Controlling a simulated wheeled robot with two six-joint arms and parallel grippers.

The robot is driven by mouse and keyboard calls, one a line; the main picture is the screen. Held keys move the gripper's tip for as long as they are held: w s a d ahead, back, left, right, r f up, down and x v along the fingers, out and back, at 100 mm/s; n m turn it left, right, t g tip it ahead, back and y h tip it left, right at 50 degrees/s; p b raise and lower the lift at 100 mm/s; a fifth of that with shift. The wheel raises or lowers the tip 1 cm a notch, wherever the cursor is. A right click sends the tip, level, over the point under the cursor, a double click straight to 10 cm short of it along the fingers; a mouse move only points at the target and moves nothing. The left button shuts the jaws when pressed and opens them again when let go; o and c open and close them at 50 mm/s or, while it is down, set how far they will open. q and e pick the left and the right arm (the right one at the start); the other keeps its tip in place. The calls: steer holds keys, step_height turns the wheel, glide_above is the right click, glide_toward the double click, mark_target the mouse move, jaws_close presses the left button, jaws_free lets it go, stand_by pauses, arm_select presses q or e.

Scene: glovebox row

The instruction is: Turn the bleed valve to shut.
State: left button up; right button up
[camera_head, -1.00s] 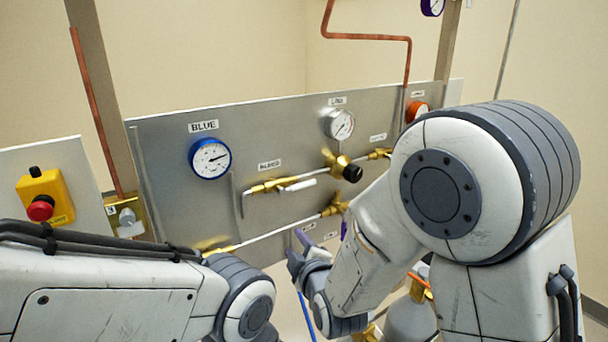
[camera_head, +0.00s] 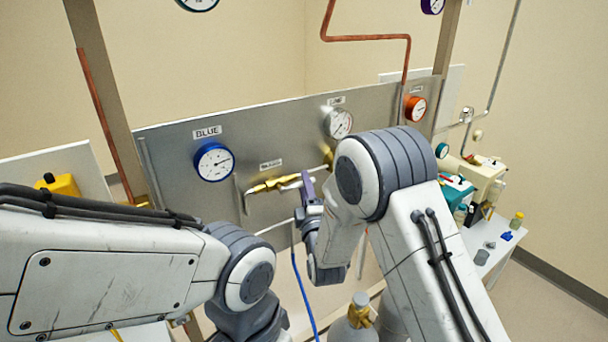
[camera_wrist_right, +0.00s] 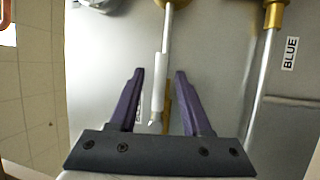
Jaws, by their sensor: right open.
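The bleed valve (camera_head: 268,185) is a brass body on the grey panel, under a small label. Its white lever (camera_head: 289,184) points right, roughly along the pipe run. In the right wrist view the white lever (camera_wrist_right: 158,84) lies between the two purple fingers of my right gripper (camera_wrist_right: 157,75). The fingers are apart, with a gap on both sides of the lever, and part of the brass shows behind it. In the head view my right gripper (camera_head: 306,190) is at the lever's right end, partly hidden by its own wrist. My left gripper is out of view; only its arm shows.
A blue-rimmed gauge (camera_head: 212,161) labelled BLUE is left of the valve, and a white-faced gauge (camera_head: 338,123) is to the right. A gas cylinder (camera_head: 354,324) stands below my right arm. A side table (camera_head: 509,246) with small items is at right.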

steer(key=shift+x, duration=0.8)
jaws_close()
stand_by(0.9)
